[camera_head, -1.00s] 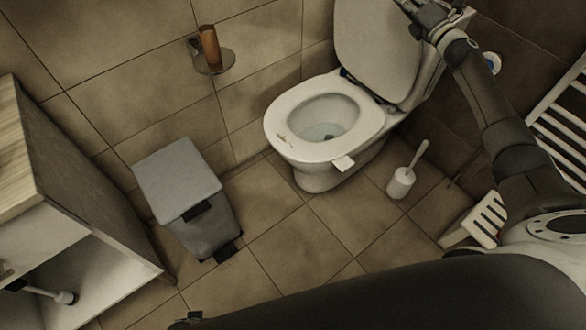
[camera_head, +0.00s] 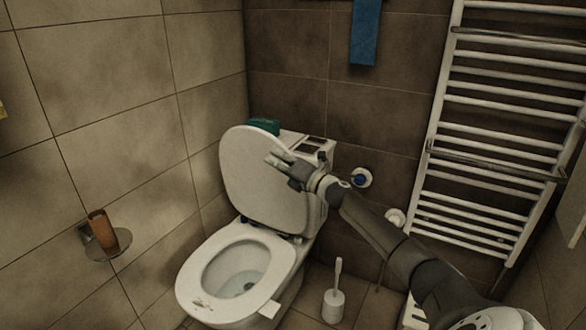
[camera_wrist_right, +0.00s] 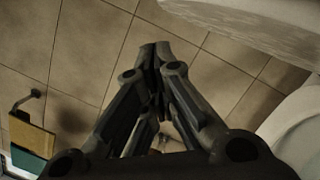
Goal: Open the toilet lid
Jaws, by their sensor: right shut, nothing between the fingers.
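The toilet lid (camera_head: 262,186) stands upright, raised against the cistern. The white seat (camera_head: 215,306) lies flat on the bowl with the bowl opening in view. My right gripper (camera_head: 273,160) is in front of the upper part of the raised lid, shut and empty; I cannot tell whether it touches the lid. In the right wrist view the shut fingers (camera_wrist_right: 155,50) show against the tiles, and a pale curved edge, likely the lid (camera_wrist_right: 245,22), is at the upper right. My left gripper is not in view.
A toilet brush (camera_head: 334,300) stands on the floor right of the bowl. A paper holder (camera_head: 103,238) is on the left wall. A white towel radiator (camera_head: 490,150) is on the right wall. A green item (camera_head: 263,126) is behind the lid.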

